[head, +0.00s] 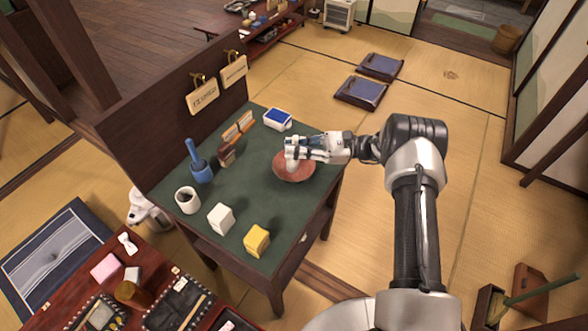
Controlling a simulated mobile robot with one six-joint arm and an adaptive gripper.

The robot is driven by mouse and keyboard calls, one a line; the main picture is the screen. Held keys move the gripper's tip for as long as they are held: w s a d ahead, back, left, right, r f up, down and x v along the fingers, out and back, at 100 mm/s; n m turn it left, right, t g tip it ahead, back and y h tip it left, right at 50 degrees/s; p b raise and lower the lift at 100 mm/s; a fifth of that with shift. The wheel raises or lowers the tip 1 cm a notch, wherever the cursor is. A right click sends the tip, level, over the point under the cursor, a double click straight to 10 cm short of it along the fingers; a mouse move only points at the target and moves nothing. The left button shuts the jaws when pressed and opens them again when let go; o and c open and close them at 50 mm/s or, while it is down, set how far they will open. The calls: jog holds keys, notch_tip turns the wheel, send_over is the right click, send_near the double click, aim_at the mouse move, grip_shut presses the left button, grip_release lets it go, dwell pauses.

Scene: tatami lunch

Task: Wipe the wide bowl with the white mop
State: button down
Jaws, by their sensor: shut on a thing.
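The wide bowl (305,175) is reddish-brown and shallow. It sits at the right end of the green-topped table (235,190). My gripper (292,149) is directly over the bowl and shut on a small white thing, likely the white mop (291,165). The lower end of the white thing is down inside the bowl. My fingers hide its upper part, and I cannot tell for sure whether it touches the bowl's surface.
On the table stand a blue holder with a handle (201,172), a white cup (187,200), a white block (221,218), a yellow block (257,240) and a blue-and-white box (278,119). A dark wooden panel (160,125) borders the table's far left side. The table's middle is clear.

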jog(key=t+p, duration=0.1)
jog(key=m+t+p, duration=0.1)
jog(key=p, duration=0.1)
jog(key=shift+r, duration=0.35)
jog(key=m+t+h+p, duration=0.1)
jog(key=m+t+p, duration=0.1)
jog(key=t+p, duration=0.1)
jog(key=m+t+h+p, duration=0.1)
jog(key=m+t+p, duration=0.2)
jog(key=t, duration=0.1)
jog(key=shift+s+a+f, duration=0.1)
jog(key=shift+s, duration=0.1)
jog(key=m+t+h+p, duration=0.1)
jog(key=m+t+h, duration=0.1)
jog(key=m+t+h+p, duration=0.1)
jog(key=t+h, duration=0.1)
jog(key=m+t+h+p, duration=0.1)
jog(key=m+t+h, duration=0.1)
jog(key=t, duration=0.1)
jog(key=shift+a+f+m, duration=0.15)
jog(key=shift+f+m, duration=0.15)
jog(key=shift+m+t+h+p, duration=0.3)
jog(key=shift+m+t+h, duration=0.35)
jog(key=shift+h, duration=0.55)
jog(key=shift+w+d+m+h, duration=0.1)
jog(key=shift+d+m+h, duration=0.1)
jog(key=shift+m+h, duration=0.35)
